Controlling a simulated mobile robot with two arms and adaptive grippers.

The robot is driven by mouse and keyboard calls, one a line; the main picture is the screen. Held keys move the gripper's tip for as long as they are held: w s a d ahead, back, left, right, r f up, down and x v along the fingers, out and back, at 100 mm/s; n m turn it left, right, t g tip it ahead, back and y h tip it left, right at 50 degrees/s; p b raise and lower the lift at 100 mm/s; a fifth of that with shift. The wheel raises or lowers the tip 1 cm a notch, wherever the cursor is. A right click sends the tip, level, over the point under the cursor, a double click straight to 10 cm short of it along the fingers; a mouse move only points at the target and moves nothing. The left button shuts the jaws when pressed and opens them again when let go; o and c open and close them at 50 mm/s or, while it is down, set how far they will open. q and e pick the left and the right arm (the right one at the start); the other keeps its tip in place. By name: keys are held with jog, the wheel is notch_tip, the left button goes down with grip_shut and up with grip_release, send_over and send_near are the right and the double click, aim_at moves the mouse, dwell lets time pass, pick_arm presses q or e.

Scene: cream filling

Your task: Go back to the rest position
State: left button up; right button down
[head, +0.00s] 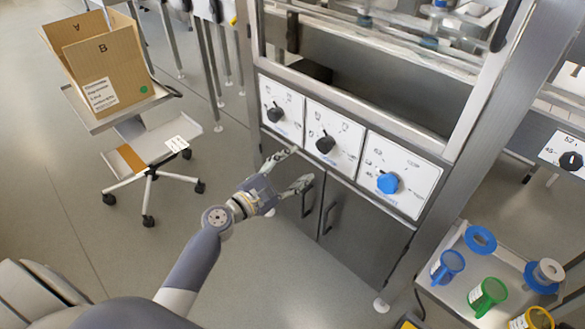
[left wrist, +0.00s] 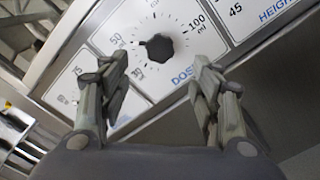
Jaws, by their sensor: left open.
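My left gripper (head: 303,165) reaches in from the left in the head view, its two fingers spread and nothing between them. It is in front of the steel machine's lower front, near the control panels. In the left wrist view, the open fingers (left wrist: 158,62) frame a dark knob (left wrist: 157,48) on a white panel marked DOSE. The fingers look apart from the knob. My right gripper is out of view.
The machine front has two dark knobs, left (head: 275,112) and middle (head: 325,143), and a blue knob (head: 388,183). Cabinet doors (head: 345,215) are below. A cardboard box (head: 105,65) stands on a cart at left. A trolley (head: 455,305) at lower right holds coloured cups. Open floor lies left of my arm.

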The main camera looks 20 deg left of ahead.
pick_arm(q)
jog(key=shift+s+a, duration=0.1)
jog(key=shift+s, duration=0.2)
jog(key=s+d+f+m+g+y, duration=0.15)
jog(key=s+f+m+g, duration=0.4)
jog(key=f, duration=0.55)
jog(key=s+d+f+m+g, duration=0.25)
jog(key=s+f+m, duration=0.35)
jog(key=s+f, duration=0.3)
jog(key=s+d+f+m+g+y, duration=0.1)
jog(key=s+d+f+m+g, duration=0.15)
jog(key=s+f+m, duration=0.65)
jog(key=s+a+f+m+g+y, duration=0.3)
jog(key=s+f+m+g+y, duration=0.15)
jog(key=s+f, duration=0.6)
jog(key=s+a+g+p, duration=0.1)
jog(key=s+a+p, duration=0.2)
jog(key=s+p, duration=1.2)
jog(key=shift+s+r+h+p, duration=0.15)
jog(key=shift+r+h+p, duration=0.2)
jog(key=shift+h, duration=0.05)
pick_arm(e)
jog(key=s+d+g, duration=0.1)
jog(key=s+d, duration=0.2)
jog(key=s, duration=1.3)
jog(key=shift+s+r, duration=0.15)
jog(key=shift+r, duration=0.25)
